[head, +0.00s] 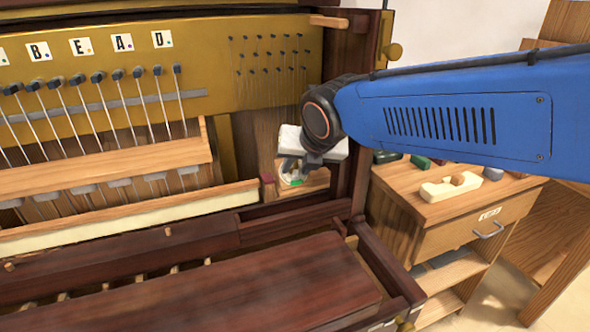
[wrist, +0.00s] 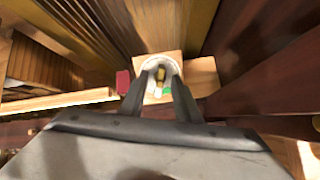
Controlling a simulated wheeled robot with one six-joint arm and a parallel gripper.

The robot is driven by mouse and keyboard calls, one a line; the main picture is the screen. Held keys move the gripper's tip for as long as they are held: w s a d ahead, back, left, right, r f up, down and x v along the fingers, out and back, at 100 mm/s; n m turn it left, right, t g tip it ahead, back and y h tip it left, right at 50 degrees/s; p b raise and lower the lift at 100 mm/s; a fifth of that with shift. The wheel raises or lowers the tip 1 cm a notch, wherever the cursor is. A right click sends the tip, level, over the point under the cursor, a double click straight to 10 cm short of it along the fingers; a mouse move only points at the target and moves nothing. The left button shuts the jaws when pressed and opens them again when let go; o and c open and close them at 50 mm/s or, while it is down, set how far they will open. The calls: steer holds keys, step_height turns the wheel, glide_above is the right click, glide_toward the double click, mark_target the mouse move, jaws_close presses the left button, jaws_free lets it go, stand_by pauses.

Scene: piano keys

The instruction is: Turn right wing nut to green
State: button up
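The right wing nut (wrist: 160,74) is a small brass-coloured piece in the wrist view, on a pale round dial (wrist: 150,66) set on a wooden block (wrist: 203,74). A green patch (wrist: 168,92) shows on the dial's near side, with a white patch beside it. In the head view the green patch (head: 296,182) shows below my gripper (head: 288,171), which covers most of the dial. In the wrist view my gripper (wrist: 161,70) has a gap between its fingers, one on each side of the wing nut. I cannot tell whether the fingers touch it.
A red block (wrist: 123,82) sits just left of the dial. A dark wooden post (head: 364,110) of the piano case stands close on the right. The fallboard (head: 230,285) lies in front. A side cabinet (head: 440,210) with tools stands at the right.

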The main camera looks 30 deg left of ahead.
steer(key=shift+w+a+f, duration=0.15)
steer(key=shift+a+f, duration=0.05)
steer(key=shift+f, duration=0.15)
steer(key=shift+s+d+r, duration=0.25)
steer(key=shift+d+r, duration=0.1)
steer(key=shift+r, duration=0.2)
stand_by(0.4)
jaws_close()
